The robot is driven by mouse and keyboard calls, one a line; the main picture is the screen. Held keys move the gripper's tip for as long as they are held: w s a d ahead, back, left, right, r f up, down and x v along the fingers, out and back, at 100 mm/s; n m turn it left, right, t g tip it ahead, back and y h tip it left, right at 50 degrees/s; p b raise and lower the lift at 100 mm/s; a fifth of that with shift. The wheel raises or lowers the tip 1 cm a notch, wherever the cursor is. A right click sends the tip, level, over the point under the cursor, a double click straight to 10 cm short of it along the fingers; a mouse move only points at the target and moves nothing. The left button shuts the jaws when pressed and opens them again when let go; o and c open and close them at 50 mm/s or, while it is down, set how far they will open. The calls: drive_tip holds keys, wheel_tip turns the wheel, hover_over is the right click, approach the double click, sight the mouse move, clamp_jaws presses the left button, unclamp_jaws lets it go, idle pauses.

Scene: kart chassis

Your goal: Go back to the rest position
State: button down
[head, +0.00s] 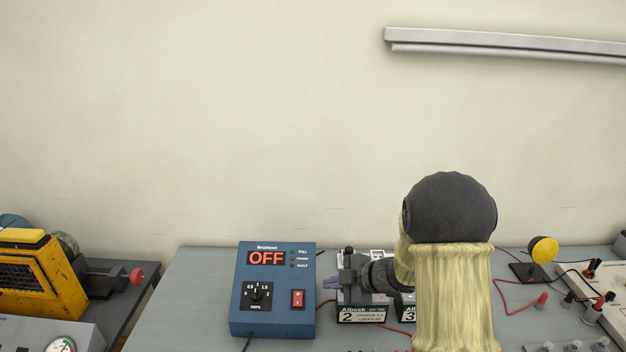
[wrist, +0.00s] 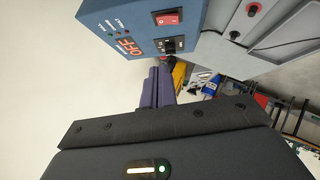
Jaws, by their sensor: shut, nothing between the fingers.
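The box also shows at the top of the wrist view (wrist: 130,15), upside down. I cannot tell how far the fingertips are from it. My yellow-sleeved arm hides part of the bench on the right.
Numbered black boxes (head: 360,315) stand on the grey bench (head: 190,290) under my gripper. A yellow machine (head: 45,280) stands left. The wall above is clear, except for a metal rail (head: 500,43) upper right.

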drive_tip(key=s+d+r+m+t+h, duration=0.2)
drive_tip(key=s+d+r+m+h, duration=0.15)
drive_tip(key=d+m+h, duration=0.55)
drive_tip(key=s+m+g, duration=0.5)
drive_tip(key=s+m, duration=0.6)
drive_tip(key=s, duration=0.7)
drive_tip(key=shift+s+a+f, duration=0.25)
drive_tip(key=shift+s+f, duration=0.05)
